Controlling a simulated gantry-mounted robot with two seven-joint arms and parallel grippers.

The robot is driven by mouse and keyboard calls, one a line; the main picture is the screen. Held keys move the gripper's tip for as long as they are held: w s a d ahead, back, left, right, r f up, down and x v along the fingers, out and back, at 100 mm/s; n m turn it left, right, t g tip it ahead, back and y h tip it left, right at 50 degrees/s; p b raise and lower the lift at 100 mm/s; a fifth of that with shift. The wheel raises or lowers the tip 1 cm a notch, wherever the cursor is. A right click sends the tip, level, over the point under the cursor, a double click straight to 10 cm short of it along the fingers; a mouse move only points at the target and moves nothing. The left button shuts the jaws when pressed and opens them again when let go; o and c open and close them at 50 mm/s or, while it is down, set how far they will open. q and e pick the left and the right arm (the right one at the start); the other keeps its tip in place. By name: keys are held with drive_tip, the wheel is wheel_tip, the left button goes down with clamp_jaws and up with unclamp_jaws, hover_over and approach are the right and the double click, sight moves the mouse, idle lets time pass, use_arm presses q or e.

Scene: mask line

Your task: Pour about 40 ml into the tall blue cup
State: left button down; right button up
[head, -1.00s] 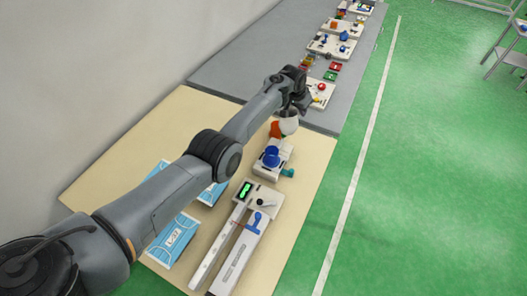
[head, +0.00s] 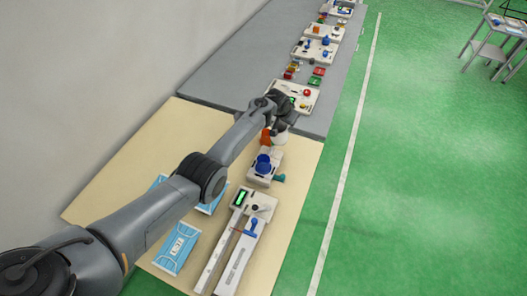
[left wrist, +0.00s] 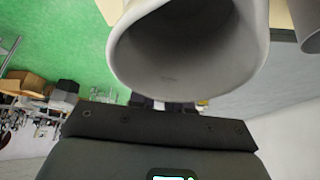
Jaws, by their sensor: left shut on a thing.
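My left gripper (head: 281,124) is shut on a pale grey-white vessel (head: 279,138), above the far end of the cream table. In the left wrist view the vessel (left wrist: 185,50) fills the top middle, its wide round mouth facing the camera; no liquid can be made out inside. A blue object (head: 263,163) stands on a white block just nearer than the vessel; I cannot tell whether it is the tall blue cup. An orange item (head: 266,136) is beside the vessel, partly hidden by my arm. My right gripper is out of view.
A white device with a green display (head: 240,198) and blue lever (head: 250,229) lies at the front. Blue mask packs (head: 177,249) lie left, partly under my arm. The grey table (head: 225,75) beyond holds several small stations.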

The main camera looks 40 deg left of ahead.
sight(283, 124)
use_arm(q)
drive_tip(key=s+r+t+p, duration=0.1)
drive_tip(key=s+t+p, duration=0.1)
drive_tip(key=p, duration=0.3)
drive_tip(key=shift+s+r+p, duration=0.1)
drive_tip(key=shift+r+p, duration=0.25)
drive_tip(key=shift+p, duration=0.05)
drive_tip(key=shift+s+t+p, duration=0.5)
drive_tip(key=shift+t, duration=0.3)
drive_tip(key=shift+s+r+t+p, duration=0.25)
drive_tip(key=shift+s+t+p, duration=0.05)
drive_tip(key=shift+s+t, duration=0.45)
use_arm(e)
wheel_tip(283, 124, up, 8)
use_arm(q)
drive_tip(key=shift+s+d+t+b, duration=0.15)
drive_tip(key=shift+s+t+b, duration=0.9)
drive_tip(key=shift+t+b, duration=0.1)
drive_tip(key=shift+r, duration=0.3)
drive_tip(key=shift+t+b, duration=0.4)
drive_tip(key=shift+s+t+b, duration=0.25)
drive_tip(key=shift+t+b, duration=0.15)
drive_tip(key=shift+b, duration=0.25)
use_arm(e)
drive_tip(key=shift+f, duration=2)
